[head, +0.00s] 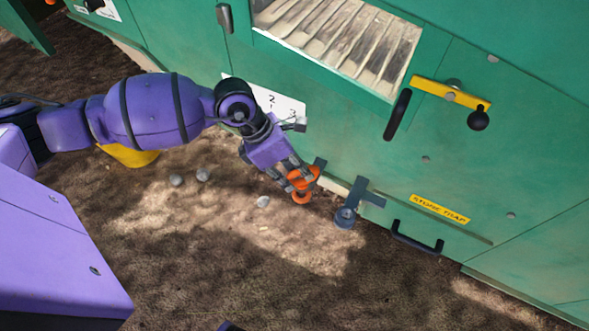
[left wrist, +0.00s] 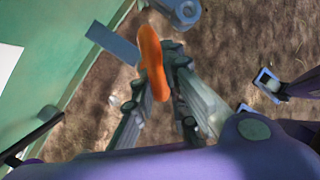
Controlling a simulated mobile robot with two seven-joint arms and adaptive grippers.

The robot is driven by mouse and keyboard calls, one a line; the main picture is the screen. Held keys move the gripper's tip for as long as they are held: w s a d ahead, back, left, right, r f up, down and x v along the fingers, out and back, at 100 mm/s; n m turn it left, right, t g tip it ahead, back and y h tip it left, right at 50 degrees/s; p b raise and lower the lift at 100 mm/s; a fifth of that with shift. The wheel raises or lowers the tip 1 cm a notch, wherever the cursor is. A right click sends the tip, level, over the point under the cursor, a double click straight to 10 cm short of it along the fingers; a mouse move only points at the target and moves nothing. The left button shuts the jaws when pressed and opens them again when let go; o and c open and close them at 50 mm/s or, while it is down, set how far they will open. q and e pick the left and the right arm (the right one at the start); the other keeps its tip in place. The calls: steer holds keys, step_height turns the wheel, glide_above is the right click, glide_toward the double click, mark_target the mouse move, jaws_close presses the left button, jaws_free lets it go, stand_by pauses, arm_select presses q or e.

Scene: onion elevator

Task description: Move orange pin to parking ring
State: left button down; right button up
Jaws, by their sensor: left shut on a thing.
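The orange pin (head: 303,196) is in my left gripper (head: 301,177), whose fingers are shut on its upper part. In the left wrist view the pin (left wrist: 152,62) shows as a long rounded orange handle between the fingertips of the left gripper (left wrist: 158,82). A dark blue ring (head: 345,217), which looks like the parking ring, sits on a bracket low on the green panel, right of the pin. The ring (left wrist: 187,11) also shows at the top of the left wrist view. The pin appears apart from it. The pin's lower end is hidden in the wrist view.
The green machine wall (head: 400,160) stands close behind the gripper. A black handle (head: 417,240) juts out right of the ring, below the yellow stone trap label (head: 440,208). Several stones lie on the brown ground (head: 240,270), which is otherwise open in front.

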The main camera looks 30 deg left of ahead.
arm_select(q)
steer(key=shift+f+b, duration=0.45)
steer(key=shift+f, duration=0.8)
steer(key=c, duration=1.7)
jaws_free()
steer(key=shift+o, duration=0.2)
steer(key=v, duration=1.2)
